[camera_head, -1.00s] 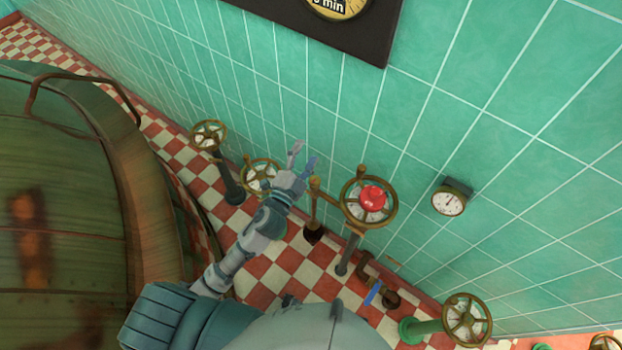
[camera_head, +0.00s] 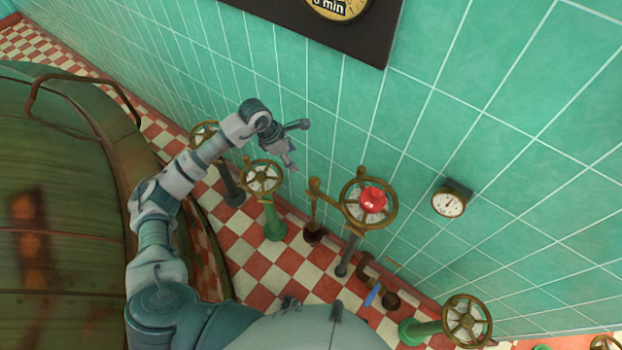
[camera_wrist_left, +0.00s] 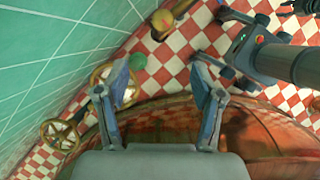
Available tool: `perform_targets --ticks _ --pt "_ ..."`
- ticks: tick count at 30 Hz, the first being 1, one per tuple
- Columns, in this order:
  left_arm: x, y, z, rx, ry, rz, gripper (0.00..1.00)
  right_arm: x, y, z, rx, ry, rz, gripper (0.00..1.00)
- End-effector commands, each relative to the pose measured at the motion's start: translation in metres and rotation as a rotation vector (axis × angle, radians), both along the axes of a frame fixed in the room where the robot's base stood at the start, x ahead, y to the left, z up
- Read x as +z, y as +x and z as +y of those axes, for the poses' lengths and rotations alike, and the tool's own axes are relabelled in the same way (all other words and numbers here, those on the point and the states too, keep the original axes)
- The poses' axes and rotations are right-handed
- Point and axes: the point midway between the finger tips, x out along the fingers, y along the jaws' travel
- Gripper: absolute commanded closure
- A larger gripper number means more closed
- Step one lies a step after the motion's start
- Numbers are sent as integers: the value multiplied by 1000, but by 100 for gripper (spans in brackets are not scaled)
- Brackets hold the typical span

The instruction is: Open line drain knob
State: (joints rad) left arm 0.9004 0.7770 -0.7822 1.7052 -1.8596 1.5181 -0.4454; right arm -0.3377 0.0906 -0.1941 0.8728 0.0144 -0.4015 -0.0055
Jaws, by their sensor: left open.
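Several brass handwheels stand on pipes along the wall; I cannot tell which one is the line drain knob. One wheel on a green stem (camera_head: 261,178) is just below my left gripper (camera_head: 296,146) in the head view, with a visible gap in the picture. Another wheel has a red centre (camera_head: 372,199). A small blue handle (camera_head: 373,296) sits low on a brown pipe. My left gripper is open and empty; in the wrist view its fingers (camera_wrist_left: 162,70) are spread over the floor. A wheel (camera_wrist_left: 130,93) shows partly behind one finger.
Another wheel on a green pipe (camera_head: 467,321) is at the lower right. Checkered floor (camera_head: 265,265) lies between.

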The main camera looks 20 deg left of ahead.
Motion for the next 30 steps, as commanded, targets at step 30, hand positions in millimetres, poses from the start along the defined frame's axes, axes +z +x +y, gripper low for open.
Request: perform_targets --ticks 30 --pt "-147 25 -58 -2 -8 0 33 1 3 4 -1 0 -3 60"
